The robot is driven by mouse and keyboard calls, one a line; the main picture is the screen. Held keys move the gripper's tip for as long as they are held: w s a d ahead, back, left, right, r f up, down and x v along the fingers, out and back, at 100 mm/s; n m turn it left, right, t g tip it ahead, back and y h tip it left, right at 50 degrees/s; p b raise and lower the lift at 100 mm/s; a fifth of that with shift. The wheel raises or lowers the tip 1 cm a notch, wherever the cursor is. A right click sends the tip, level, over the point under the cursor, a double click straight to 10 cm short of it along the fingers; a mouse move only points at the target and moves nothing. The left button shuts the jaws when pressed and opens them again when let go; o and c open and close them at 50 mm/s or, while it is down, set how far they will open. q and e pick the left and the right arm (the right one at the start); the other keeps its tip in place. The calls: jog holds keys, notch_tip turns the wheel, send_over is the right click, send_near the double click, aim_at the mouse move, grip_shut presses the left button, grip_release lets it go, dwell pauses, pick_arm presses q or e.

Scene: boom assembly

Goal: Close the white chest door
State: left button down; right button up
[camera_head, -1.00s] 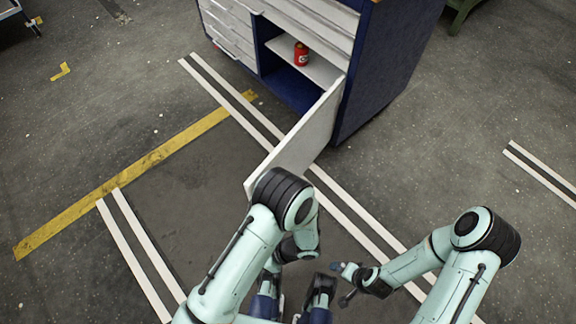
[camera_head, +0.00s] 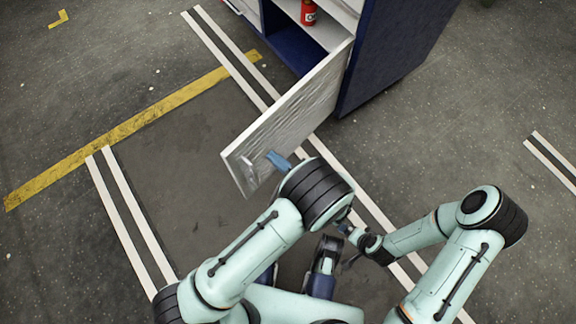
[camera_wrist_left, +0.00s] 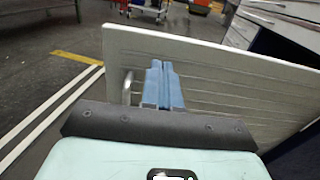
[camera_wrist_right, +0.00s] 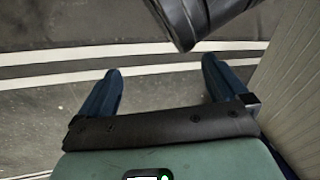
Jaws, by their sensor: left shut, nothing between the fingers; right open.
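The white chest door (camera_head: 300,112) stands swung wide open from the blue chest (camera_head: 392,60), toward me. Its metal handle (camera_head: 243,170) is near its free end. My left gripper (camera_head: 277,160) is shut and empty, in front of the door's face near the handle; I cannot tell whether it touches. In the left wrist view the shut blue fingers (camera_wrist_left: 163,68) overlap the door (camera_wrist_left: 225,85), right of the handle (camera_wrist_left: 127,88). My right gripper (camera_wrist_right: 160,72) is open and empty over the floor; in the head view its arm is low at the right.
A red can (camera_head: 309,12) stands on the shelf inside the open chest. Yellow tape (camera_head: 130,125) and white floor lines (camera_head: 225,45) cross the grey floor. The floor left of the door is clear. In the left wrist view, carts (camera_wrist_left: 148,10) stand far off.

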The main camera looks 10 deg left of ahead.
aim_at(250, 138)
pick_arm(q)
jog(key=b+x, duration=0.1)
jog(key=x, duration=0.6)
jog(key=shift+a+f, duration=0.1)
pick_arm(e)
jog(key=s+f, duration=0.1)
jog(key=s+f+g, duration=0.1)
jog(key=shift+s+d+f, duration=0.2)
jog(key=shift+s+f, duration=0.05)
jog(key=shift+s, duration=0.15)
pick_arm(q)
jog(key=shift+a, duration=0.1)
